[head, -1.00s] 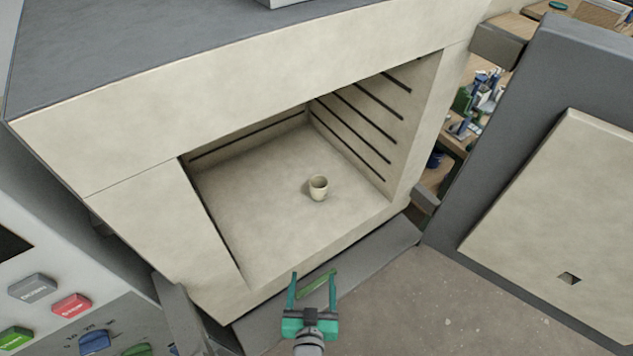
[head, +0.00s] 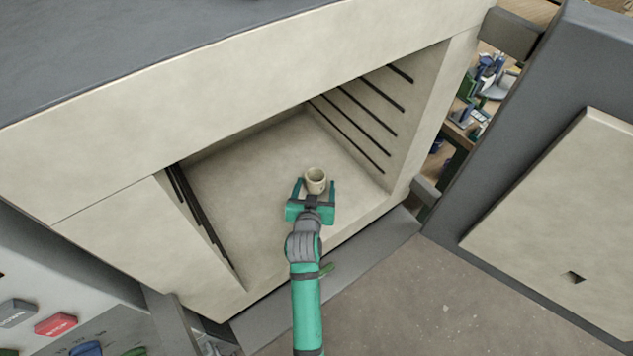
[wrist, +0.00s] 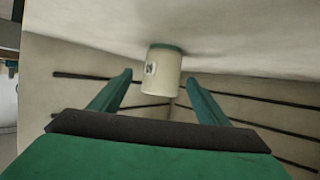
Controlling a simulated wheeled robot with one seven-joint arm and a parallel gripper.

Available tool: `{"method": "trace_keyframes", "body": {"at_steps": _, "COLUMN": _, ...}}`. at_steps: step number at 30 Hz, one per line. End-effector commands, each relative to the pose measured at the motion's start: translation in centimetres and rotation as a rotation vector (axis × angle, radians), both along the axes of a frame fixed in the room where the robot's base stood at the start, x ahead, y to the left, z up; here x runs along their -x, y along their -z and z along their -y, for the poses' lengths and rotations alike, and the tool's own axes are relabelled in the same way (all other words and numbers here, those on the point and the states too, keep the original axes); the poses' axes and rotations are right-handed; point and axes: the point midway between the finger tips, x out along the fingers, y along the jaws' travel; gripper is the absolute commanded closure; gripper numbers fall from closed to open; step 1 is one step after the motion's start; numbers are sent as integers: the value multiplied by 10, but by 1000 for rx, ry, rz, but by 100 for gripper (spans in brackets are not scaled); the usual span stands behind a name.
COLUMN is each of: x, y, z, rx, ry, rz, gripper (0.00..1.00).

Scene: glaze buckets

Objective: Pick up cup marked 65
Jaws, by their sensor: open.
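A small cream cup (head: 316,182) stands upright on the kiln floor. In the wrist view, which looks upside down, the cup (wrist: 162,72) has a green band at its floor end and a small dark mark on its side, too small to read. My gripper (head: 315,186) is open inside the kiln, with one finger on each side of the cup in the picture. In the wrist view the cup shows between the fingertips (wrist: 159,77), with gaps on both sides. I cannot tell how far the cup lies between the fingers.
The kiln chamber (head: 240,190) is open at the front and its floor is otherwise bare. Dark slots line the side walls. The open kiln door (head: 540,200) stands at the right. A control panel with buttons (head: 55,325) is at the lower left.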

Motion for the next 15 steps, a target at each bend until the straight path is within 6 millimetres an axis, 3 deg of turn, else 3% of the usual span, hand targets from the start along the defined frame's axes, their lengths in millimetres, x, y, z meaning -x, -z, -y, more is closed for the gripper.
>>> {"method": "trace_keyframes", "body": {"at_steps": 11, "x": -31, "y": 10, "z": 2, "rx": 0, "ry": 0, "rz": 1, "gripper": 31}}
{"method": "trace_keyframes", "body": {"at_steps": 15, "x": -51, "y": 13, "z": 4, "rx": 1, "ry": 2, "rz": 1, "gripper": 31}}
